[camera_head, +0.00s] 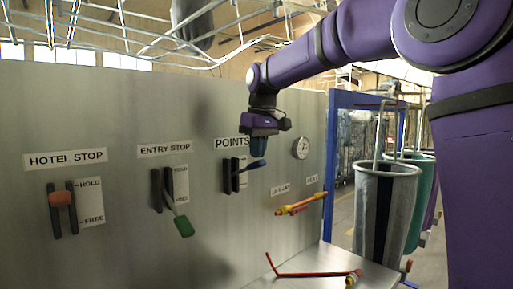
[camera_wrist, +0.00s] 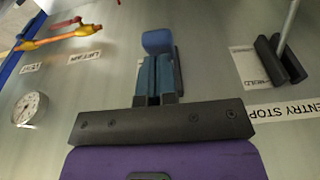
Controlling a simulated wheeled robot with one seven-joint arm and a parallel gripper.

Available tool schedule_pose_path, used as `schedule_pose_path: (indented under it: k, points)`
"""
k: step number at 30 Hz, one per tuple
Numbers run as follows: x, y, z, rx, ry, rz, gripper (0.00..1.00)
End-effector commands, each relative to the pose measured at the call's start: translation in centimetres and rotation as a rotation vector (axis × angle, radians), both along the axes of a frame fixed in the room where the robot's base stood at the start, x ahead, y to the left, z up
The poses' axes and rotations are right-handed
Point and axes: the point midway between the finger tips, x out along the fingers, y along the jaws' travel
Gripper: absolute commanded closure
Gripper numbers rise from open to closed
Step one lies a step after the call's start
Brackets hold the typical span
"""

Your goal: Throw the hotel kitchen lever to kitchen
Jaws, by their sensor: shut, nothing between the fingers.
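The lever under the "POINTS" sign has a blue handle (camera_head: 281,162) that sticks out from a dark slotted bracket (camera_head: 230,176), pointing right and slightly up in the head view. A small label plate is beside the slot, its words too small to read. My gripper (camera_head: 258,152) is just above the lever in the head view, fingers down, shut and empty. In the wrist view my shut fingers (camera_wrist: 157,68) point at the blue handle end (camera_wrist: 157,41), which shows just past the tips. I cannot tell whether they touch. The fingers hide much of the bracket and label.
The "ENTRY STOP" lever (camera_head: 183,226) with a green grip and the "HOTEL STOP" lever (camera_head: 61,198) with an orange grip are to the left. Hanging bags (camera_head: 383,205) are beyond the panel.

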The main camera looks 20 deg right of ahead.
Motion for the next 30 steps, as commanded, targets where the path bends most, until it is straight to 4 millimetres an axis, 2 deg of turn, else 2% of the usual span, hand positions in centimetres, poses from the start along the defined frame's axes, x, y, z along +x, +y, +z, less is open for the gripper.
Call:
schedule_pose_path:
  k: [8, 19, 30]
  points:
    - [-1.6, -0.7, -2.3, 0.063, -0.154, -0.003, 1.00]
    - [-3.1, -1.3, -6.9, 0.183, -0.443, -0.004, 1.00]
    - [-3.1, -1.2, -10.8, 0.185, -0.445, -0.001, 1.00]
